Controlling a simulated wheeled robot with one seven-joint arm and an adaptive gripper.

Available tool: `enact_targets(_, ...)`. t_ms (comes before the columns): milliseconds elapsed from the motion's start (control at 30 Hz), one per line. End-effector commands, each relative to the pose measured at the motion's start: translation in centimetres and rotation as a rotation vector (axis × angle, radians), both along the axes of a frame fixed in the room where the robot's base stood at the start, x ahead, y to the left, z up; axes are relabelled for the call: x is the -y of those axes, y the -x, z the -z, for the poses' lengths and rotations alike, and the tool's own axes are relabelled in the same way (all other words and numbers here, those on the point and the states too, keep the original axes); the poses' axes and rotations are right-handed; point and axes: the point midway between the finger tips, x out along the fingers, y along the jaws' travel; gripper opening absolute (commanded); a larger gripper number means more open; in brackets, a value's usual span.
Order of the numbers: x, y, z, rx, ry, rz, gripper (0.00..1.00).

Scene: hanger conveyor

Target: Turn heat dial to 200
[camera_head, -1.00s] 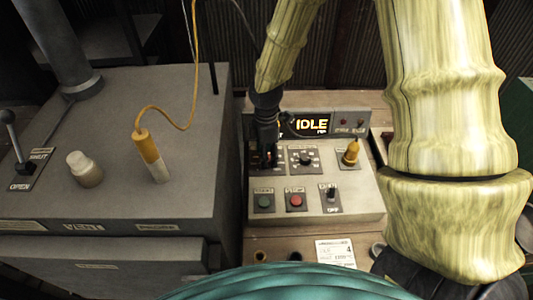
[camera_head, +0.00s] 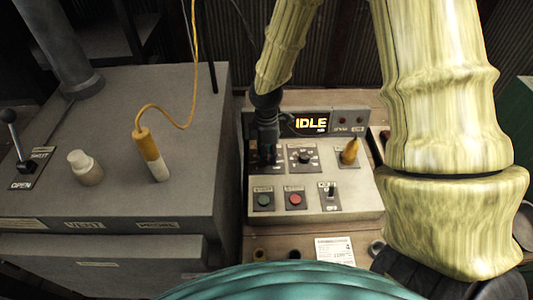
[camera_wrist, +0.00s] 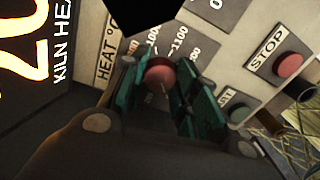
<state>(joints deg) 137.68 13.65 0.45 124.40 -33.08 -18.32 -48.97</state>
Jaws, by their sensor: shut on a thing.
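The heat dial is a round reddish knob (camera_wrist: 159,74) in the wrist view, beside a grey plate marked "HEAT °C" with printed numbers such as 1000, 1100 and 200. My gripper (camera_wrist: 170,88) has its teal fingers on either side of the knob and is shut on it. In the head view my gripper (camera_head: 264,153) points down at the upper left of the control panel (camera_head: 345,210) and covers the dial. Which number the dial points to cannot be read.
The display (camera_head: 310,123) reads IDLE. A second dial (camera_head: 304,157) sits just right of my gripper. Below are a green button (camera_head: 263,201), a red button (camera_head: 296,200) and a switch (camera_head: 331,191). A grey kiln box (camera_head: 115,190) stands at the left.

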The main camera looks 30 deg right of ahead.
Motion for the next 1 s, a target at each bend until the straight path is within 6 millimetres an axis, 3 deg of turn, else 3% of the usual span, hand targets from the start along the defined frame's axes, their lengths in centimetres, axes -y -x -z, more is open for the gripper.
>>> enact_targets(1000, 0.06, 0.04, -0.01, 0.001, 0.0, 0.607, 0.06)
